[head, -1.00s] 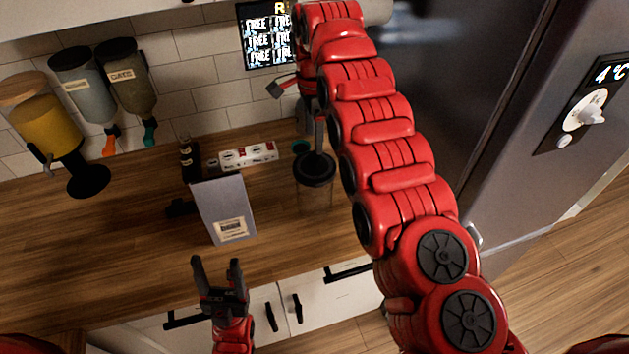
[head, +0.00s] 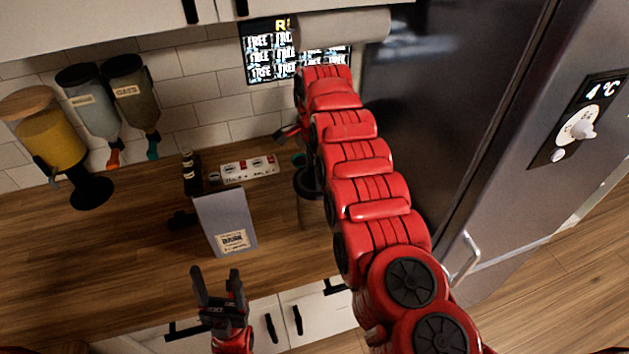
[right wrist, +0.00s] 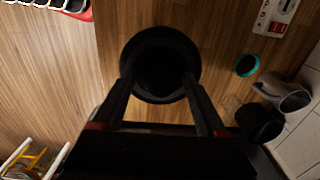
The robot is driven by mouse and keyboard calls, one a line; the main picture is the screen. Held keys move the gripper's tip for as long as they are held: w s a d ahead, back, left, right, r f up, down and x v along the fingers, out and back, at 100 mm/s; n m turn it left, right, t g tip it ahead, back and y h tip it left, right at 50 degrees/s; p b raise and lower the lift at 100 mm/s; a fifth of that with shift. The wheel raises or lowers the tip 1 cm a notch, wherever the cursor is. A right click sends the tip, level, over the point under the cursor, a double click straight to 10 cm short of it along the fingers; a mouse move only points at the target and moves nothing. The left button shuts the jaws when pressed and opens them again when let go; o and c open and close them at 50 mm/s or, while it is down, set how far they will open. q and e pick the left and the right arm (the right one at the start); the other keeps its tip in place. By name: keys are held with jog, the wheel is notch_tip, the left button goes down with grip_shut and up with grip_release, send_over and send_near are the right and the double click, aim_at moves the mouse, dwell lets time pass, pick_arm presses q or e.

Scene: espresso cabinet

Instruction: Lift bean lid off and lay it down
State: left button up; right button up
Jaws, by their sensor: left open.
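The bean jar (head: 308,214) is clear and stands on the wooden counter near its right end. Its round black lid (head: 302,182) shows on top, partly hidden by my right arm. In the right wrist view the dark lid (right wrist: 160,66) lies between and under the fingertips of my right gripper (right wrist: 160,84). The fingers are spread to either side of the lid's dark middle. I cannot tell whether they touch or clamp it. My left gripper (head: 219,282) is open and empty, near the counter's front edge.
A grey labelled box (head: 224,220) stands left of the jar. Behind it are dark bottles (head: 191,172) and a white panel (head: 249,168). The fridge (head: 480,120) is on the right. The left counter is mostly clear.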

grip_shut()
jog(key=shift+r, duration=0.1)
dwell(0.3)
